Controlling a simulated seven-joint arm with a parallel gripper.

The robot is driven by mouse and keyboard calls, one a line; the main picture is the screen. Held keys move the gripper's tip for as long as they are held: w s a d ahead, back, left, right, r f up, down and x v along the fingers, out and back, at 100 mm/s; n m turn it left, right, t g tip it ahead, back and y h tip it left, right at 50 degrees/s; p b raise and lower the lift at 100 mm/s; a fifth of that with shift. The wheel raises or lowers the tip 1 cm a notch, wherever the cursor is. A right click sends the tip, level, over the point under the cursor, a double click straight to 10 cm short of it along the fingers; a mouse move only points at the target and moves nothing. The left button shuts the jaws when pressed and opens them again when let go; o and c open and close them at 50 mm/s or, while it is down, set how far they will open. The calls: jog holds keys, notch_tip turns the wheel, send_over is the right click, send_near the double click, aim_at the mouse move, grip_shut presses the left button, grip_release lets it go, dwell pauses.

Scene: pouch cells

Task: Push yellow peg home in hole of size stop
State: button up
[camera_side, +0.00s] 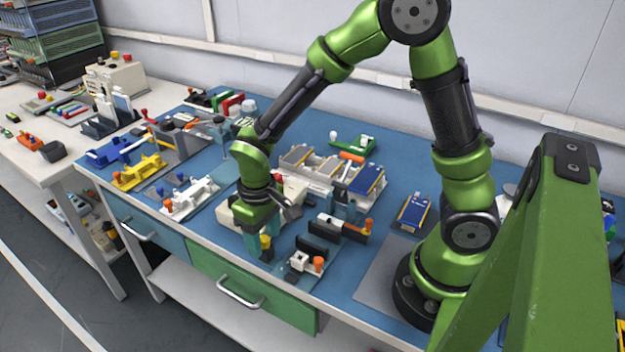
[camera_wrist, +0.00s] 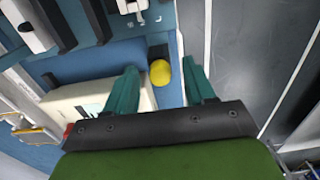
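The yellow peg (camera_wrist: 160,72) shows its rounded yellow top in the wrist view, between the two teal fingers of my gripper (camera_wrist: 161,66). Gaps show on both sides of it, so the fingers are open and apart from the peg. A small dark block (camera_wrist: 158,51) lies right beyond the peg in that view. In the side view the yellow peg (camera_side: 266,241) shows at my gripper (camera_side: 261,248), low over the front of the blue bench. Which part is the size stop, and how deep the peg sits in its hole, I cannot tell.
A cream block (camera_wrist: 82,105) lies close beside the left finger in the wrist view. A fixture with an orange knob (camera_side: 318,263) stands just right of my gripper in the side view. The bench's front edge (camera_wrist: 181,50) is close by the right finger.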

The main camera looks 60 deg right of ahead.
aim_at(268, 239)
grip_shut()
notch_tip(268, 239, up, 11)
jog(key=s+d, duration=0.1)
jog(key=s, duration=0.6)
jog(key=shift+s+d+f, duration=0.2)
jog(key=shift+s+f, duration=0.05)
jog(key=shift+f, duration=0.15)
